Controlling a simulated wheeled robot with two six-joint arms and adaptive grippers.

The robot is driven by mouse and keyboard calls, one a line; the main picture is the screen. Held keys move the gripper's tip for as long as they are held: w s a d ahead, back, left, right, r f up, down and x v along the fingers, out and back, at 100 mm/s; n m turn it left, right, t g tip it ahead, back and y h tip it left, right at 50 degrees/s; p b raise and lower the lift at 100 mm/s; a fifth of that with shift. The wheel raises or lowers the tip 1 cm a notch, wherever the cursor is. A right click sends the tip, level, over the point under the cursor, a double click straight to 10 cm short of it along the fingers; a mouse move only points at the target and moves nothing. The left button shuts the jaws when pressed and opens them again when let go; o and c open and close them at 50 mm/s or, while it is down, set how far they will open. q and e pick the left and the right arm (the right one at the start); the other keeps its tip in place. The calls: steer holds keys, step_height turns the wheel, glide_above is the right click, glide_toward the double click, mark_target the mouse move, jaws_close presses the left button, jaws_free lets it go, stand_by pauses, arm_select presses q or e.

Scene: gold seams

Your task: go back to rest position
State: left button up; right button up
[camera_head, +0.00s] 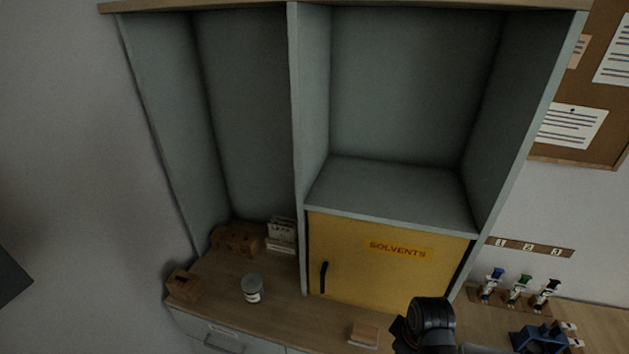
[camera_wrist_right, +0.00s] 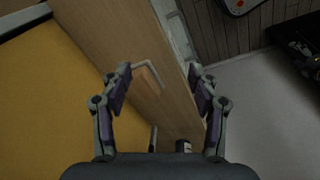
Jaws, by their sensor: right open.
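My right gripper (camera_wrist_right: 160,78) is open in the right wrist view, with its two fingers spread apart and nothing held between them. It hangs over the wooden counter (camera_wrist_right: 120,45), beside the yellow cabinet door (camera_wrist_right: 45,100). In the head view a dark part of my right arm (camera_head: 431,322) shows at the bottom, in front of the yellow solvents door (camera_head: 375,265). My left gripper is in neither view.
The solvents door is shut. On the counter stand a grey-lidded jar (camera_head: 252,289), a small wooden box (camera_head: 183,285), the wooden block (camera_head: 364,332) and a white rack (camera_head: 281,236). The upper shelves are empty.

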steer(key=s+d+r+m+t+h, duration=0.1)
steer(key=s+d+r+m+t, duration=0.2)
steer(key=s+m, duration=0.6)
steer(key=s+d+f+g+b, duration=0.15)
steer(key=f+b, duration=0.25)
steer(key=f, duration=1.4)
steer(key=s+d+f+g+b, duration=0.15)
steer(key=f+b, duration=0.25)
steer(key=f, duration=1.3)
arm_select(q)
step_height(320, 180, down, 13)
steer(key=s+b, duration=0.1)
steer(key=b, duration=0.4)
arm_select(e)
steer(key=s+d+f, duration=0.1)
steer(key=s+f, duration=1.7)
steer(key=f, duration=0.3)
steer(key=shift+s+d, duration=0.35)
steer(key=shift+d, duration=0.05)
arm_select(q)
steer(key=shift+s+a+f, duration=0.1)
